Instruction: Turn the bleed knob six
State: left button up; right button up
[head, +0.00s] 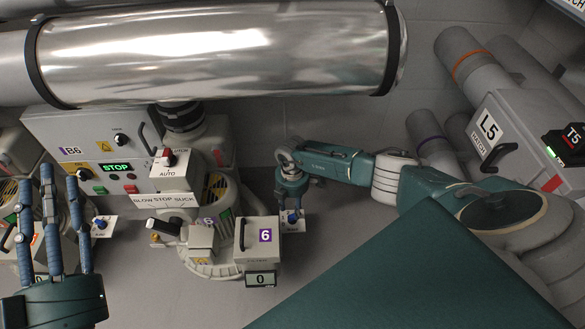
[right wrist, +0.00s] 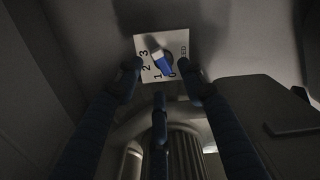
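The bleed knob six (head: 292,218) is a small blue knob on a white plate beside the grey box marked 6 (head: 258,240). In the right wrist view the knob (right wrist: 161,62) has a blue body and a pale end, and sits on its plate (right wrist: 182,42) marked 0, 1, 2, 3. Which mark it points to is not clear. My right gripper (right wrist: 159,80) has its fingers spread around the plate, with dark gaps to the knob; it also shows in the head view (head: 293,203). My left gripper (head: 48,180) is open and empty at the left.
A blower with a BLOW STOP SUCK plate (head: 165,201) and an AUTO switch (head: 169,158) stands left of the box. Control panel B6 (head: 80,140) reads STOP. Another blue knob (head: 100,223) is near my left gripper. A large silver pipe (head: 210,50) crosses above.

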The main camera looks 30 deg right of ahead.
aim_at(293, 214)
notch_tip(293, 214, up, 8)
jog(key=shift+f, duration=0.15)
dwell(0.6)
